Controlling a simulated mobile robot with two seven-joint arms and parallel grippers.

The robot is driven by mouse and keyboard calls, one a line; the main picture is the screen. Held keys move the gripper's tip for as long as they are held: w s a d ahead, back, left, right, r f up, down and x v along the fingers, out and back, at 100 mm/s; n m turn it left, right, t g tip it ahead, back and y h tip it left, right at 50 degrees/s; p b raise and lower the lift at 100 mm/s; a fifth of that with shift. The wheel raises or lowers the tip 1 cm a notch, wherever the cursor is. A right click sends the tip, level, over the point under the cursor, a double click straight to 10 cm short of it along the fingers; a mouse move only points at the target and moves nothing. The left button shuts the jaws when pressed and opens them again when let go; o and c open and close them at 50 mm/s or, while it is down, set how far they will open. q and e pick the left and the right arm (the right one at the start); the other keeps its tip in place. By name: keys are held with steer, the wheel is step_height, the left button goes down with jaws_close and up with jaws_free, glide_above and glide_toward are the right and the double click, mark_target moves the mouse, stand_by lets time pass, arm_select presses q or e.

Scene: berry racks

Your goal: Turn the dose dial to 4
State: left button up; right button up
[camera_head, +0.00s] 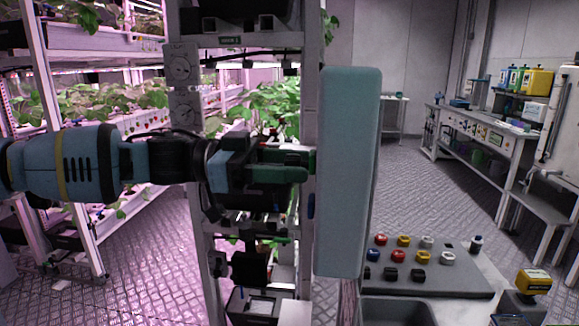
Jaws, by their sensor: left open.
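My left gripper (309,166) reaches in from the left at mid-height, with its dark green fingers pointing right. It is open, and I see nothing between its fingers. The fingertips are at the rack post, close to the left edge of a tall blue-grey slab; I cannot tell whether they touch anything. Two grey plates with round dial faces, an upper dial (181,67) and a lower dial (186,110), are on the rack upright, above and left of the gripper. Their markings are too small to read, and I cannot tell which is the dose dial. My right gripper is not in view.
A control board (440,280) with several red, yellow, white, blue and black buttons lies at the lower right. A yellow-topped device (534,281) stands beside it. Plant racks (110,43) fill the left. A workbench (480,133) stands far right; the floor between is clear.

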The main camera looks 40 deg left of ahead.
arm_select(q)
steer(key=shift+c, duration=0.4)
steer(key=c, duration=0.9)
